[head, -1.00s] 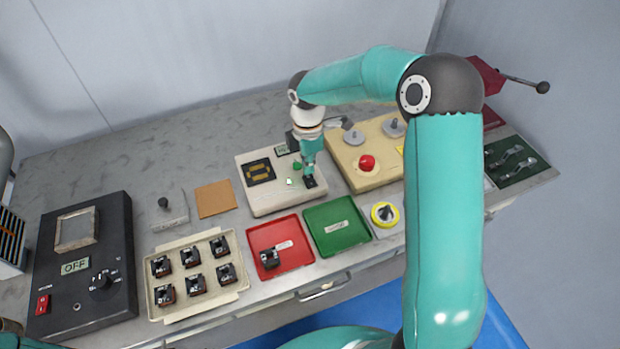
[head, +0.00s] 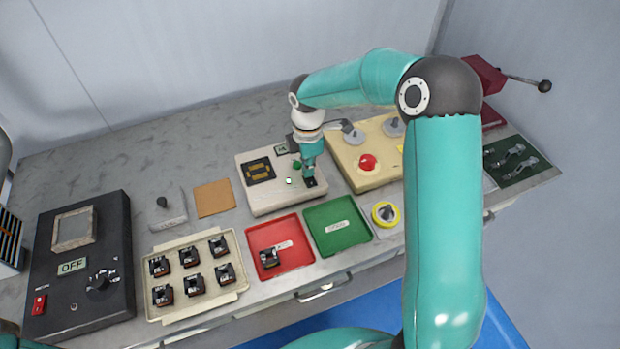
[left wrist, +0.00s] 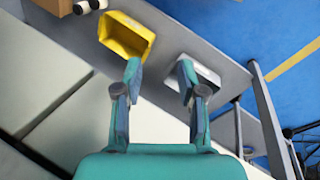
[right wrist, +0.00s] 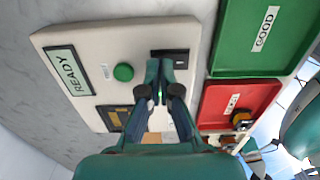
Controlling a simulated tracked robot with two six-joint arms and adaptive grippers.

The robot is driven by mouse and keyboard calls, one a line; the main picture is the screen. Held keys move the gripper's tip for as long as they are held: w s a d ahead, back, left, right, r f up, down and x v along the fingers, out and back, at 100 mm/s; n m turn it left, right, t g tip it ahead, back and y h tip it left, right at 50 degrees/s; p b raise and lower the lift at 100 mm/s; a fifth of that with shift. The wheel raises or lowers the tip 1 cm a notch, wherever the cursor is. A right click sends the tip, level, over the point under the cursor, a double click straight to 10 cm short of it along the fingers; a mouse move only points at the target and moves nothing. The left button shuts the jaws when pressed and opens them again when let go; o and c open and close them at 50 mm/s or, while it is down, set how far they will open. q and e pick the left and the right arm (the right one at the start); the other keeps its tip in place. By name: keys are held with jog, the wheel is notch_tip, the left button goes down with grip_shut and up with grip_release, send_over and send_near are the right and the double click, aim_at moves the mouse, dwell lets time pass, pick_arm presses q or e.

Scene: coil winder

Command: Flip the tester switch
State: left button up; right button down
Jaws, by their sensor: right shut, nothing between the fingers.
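The tester is a pale box (head: 262,202) on the bench in the head view. It also shows in the right wrist view (right wrist: 75,35), with a READY display (right wrist: 68,71), a green button (right wrist: 123,72) and a black switch (right wrist: 178,57) near its edge. My right gripper (right wrist: 160,72) is shut and empty, its fingertips at the switch. They partly cover it, so its position and any contact cannot be told. In the head view the right gripper (head: 309,174) points down at the tester's right side. My left gripper (left wrist: 158,78) is open and empty in the left wrist view.
A red tray (head: 290,265) holding one part and an empty green tray (head: 340,236) lie in front of the tester. A beige box with a red button (head: 368,162) stands to its right. A cream tray (head: 235,292) with several parts lies at the left front.

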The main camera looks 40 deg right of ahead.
jog(key=shift+f+b, duration=0.3)
jog(key=shift+f, duration=0.15)
jog(key=shift+r, duration=0.15)
jog(key=shift+r+p, duration=2.75)
jog(key=shift+r, duration=0.7)
